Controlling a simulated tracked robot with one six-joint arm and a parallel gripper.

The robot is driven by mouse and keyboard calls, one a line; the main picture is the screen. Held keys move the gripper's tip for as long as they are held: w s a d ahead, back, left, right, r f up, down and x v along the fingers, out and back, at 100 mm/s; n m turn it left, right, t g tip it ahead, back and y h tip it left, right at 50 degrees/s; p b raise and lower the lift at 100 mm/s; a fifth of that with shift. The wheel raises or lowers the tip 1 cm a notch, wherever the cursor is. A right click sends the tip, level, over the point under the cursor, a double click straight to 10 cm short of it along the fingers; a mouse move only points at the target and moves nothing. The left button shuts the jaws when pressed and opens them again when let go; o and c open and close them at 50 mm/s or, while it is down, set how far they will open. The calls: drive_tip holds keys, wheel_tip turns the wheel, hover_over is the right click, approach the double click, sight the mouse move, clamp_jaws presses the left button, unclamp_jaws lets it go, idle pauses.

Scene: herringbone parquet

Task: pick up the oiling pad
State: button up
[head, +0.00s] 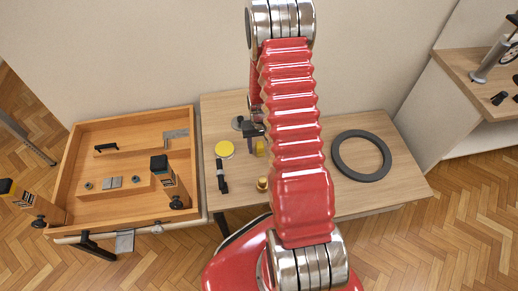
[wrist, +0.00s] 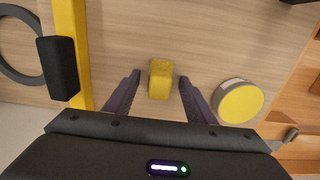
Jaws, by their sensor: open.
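A small yellow block (wrist: 161,80) lies on the light wood table, between and just beyond my gripper's (wrist: 160,76) two dark fingers in the wrist view. The fingers are apart, with a gap on each side of the block. A round yellow-topped disc with a pale rim (wrist: 240,101) lies to the right of the fingers. I cannot tell by looks alone which of the two is the oiling pad. In the head view the disc (head: 224,149) lies left of my gripper, and the block (head: 260,148) shows partly beside it, with my red arm covering the area to its right.
A wooden tray (head: 62,180) with tools and small parts stands left of the table (head: 225,112). A black marker-like item (head: 221,176) and a brass piece (head: 262,184) lie nearby. A dark ring (head: 340,169) lies right. A yellow bar (wrist: 78,25) with a black block (wrist: 57,68) is left of the fingers.

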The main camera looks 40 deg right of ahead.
sight(260, 144)
idle(0.3)
drive_tip(key=c, duration=1.2)
drive_tip(key=shift+o, duration=0.2)
drive_tip(key=shift+r, duration=0.1)
wheel_tip(260, 144, up, 10)
drive_tip(key=shift+f, duration=0.1)
idle(0.3)
drive_tip(key=o, duration=0.5)
drive_tip(key=c, duration=0.4)
drive_tip(key=shift+o, duration=0.2)
